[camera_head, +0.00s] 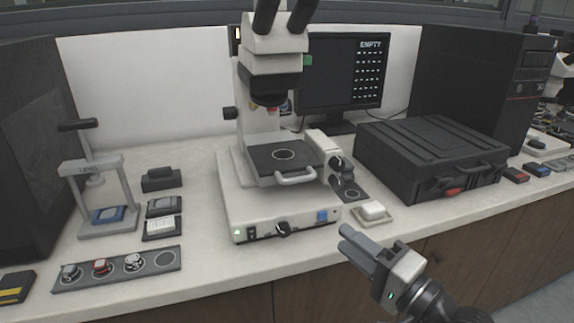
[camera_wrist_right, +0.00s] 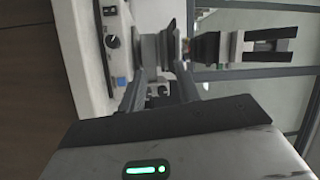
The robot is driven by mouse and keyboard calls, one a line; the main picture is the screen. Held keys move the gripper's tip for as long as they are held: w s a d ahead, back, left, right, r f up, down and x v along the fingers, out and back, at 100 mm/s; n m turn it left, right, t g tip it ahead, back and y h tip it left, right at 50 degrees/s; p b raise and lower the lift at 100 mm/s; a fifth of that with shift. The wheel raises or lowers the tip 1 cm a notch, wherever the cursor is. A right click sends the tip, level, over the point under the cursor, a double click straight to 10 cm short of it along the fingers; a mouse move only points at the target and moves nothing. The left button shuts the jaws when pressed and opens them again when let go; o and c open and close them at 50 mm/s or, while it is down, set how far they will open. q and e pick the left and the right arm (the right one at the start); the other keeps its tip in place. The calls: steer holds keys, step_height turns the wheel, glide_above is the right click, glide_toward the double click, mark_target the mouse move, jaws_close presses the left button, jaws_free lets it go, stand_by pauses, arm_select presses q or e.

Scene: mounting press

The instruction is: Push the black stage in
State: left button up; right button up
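The black stage (camera_head: 283,158) sits on the white microscope (camera_head: 270,61), under its objective. A pale ring is marked on its top, and nothing rests on it. A white handle (camera_head: 296,176) is on its front edge, facing the bench front. My right gripper (camera_head: 346,241) is in front of the bench edge, to the right of and nearer than the handle, touching nothing. In the right wrist view its two fingers (camera_wrist_right: 158,92) stand apart with nothing between them. The microscope appears sideways there. My left gripper is not in view.
A small white block on a dish (camera_head: 373,212) sits right of the microscope base. A closed black case (camera_head: 430,150) stands further right. A sample strip (camera_head: 117,268) and a small press (camera_head: 94,190) are at left. A monitor (camera_head: 343,75) stands behind. Space in front of the handle looks clear.

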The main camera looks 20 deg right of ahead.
step_height(320, 180, up, 3)
steer(key=w+m, duration=0.1)
steer(key=m, duration=0.1)
steer(key=p, duration=0.4)
glide_toward(286, 160)
steer(key=w+a, duration=0.4)
steer(key=a, duration=0.1)
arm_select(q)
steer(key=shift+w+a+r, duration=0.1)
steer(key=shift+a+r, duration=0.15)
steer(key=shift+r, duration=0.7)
arm_select(e)
steer(key=shift+s+d+r+t+y, duration=0.15)
steer(key=shift+s+r+t+y, duration=0.05)
steer(key=shift+r+t+y, duration=0.15)
